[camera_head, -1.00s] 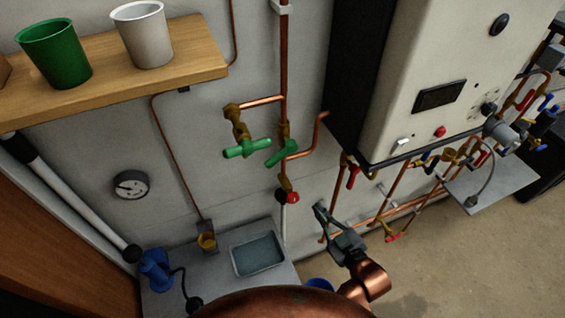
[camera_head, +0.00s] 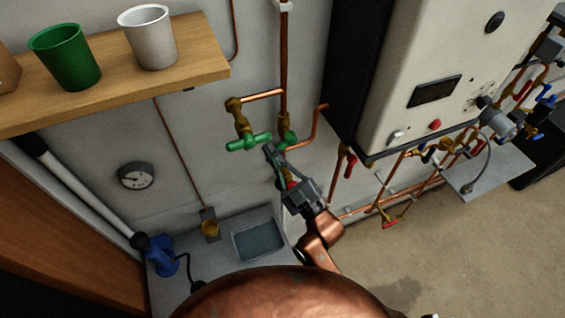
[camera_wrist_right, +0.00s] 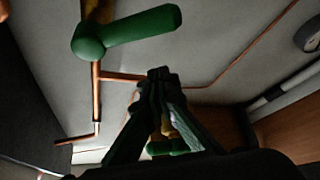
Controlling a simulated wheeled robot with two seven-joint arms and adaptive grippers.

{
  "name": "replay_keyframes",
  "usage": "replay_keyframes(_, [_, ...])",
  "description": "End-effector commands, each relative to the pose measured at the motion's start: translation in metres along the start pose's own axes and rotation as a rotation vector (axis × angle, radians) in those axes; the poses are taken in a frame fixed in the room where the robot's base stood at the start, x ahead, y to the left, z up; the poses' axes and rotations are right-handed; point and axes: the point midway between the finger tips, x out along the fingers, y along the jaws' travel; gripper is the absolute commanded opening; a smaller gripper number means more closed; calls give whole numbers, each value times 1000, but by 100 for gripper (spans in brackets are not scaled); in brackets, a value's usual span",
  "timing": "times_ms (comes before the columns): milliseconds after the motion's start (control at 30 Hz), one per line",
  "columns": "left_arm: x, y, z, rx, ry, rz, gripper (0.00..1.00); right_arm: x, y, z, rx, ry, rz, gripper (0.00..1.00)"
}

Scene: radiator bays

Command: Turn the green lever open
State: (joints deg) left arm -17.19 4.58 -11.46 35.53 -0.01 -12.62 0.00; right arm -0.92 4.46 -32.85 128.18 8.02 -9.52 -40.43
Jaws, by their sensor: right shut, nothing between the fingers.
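Two green valve handles sit on brass fittings on the wall. One green handle (camera_head: 248,142) is a crossbar on the left fitting. The other, a green lever (camera_head: 288,139), is on the vertical copper pipe to its right. In the right wrist view a large green lever (camera_wrist_right: 128,32) is close at the upper left. A second green handle (camera_wrist_right: 167,147) shows below the fingertips, partly hidden by the fingers. My right gripper (camera_head: 272,152) is shut and empty, its fingertips just below the two handles. Contact cannot be told. My left gripper is not in view.
A boiler (camera_head: 400,80) hangs to the right, with red and blue valves below it. A wooden shelf (camera_head: 190,70) with a green cup (camera_head: 66,58) and white cup (camera_head: 150,40) is at upper left. A grey tray (camera_head: 235,246) lies below the handles.

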Motion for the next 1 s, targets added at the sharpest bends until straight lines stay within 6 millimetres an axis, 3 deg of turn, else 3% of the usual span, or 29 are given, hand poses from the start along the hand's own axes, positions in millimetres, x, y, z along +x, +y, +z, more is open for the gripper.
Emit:
replay_keyframes(33, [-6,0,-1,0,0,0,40,9,1,-1,1,0,0,0])
replay_keyframes(100, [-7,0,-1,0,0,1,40,0,-1,16,-2,-6,-5,0])
replay_keyframes(300, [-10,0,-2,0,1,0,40,-7,0,34,1,-1,-2,0])
replay_keyframes(767, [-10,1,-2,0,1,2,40,-9,-1,39,-1,-1,-2,0])
replay_keyframes(1000, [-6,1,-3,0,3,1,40,0,-3,46,-36,6,-32,0])
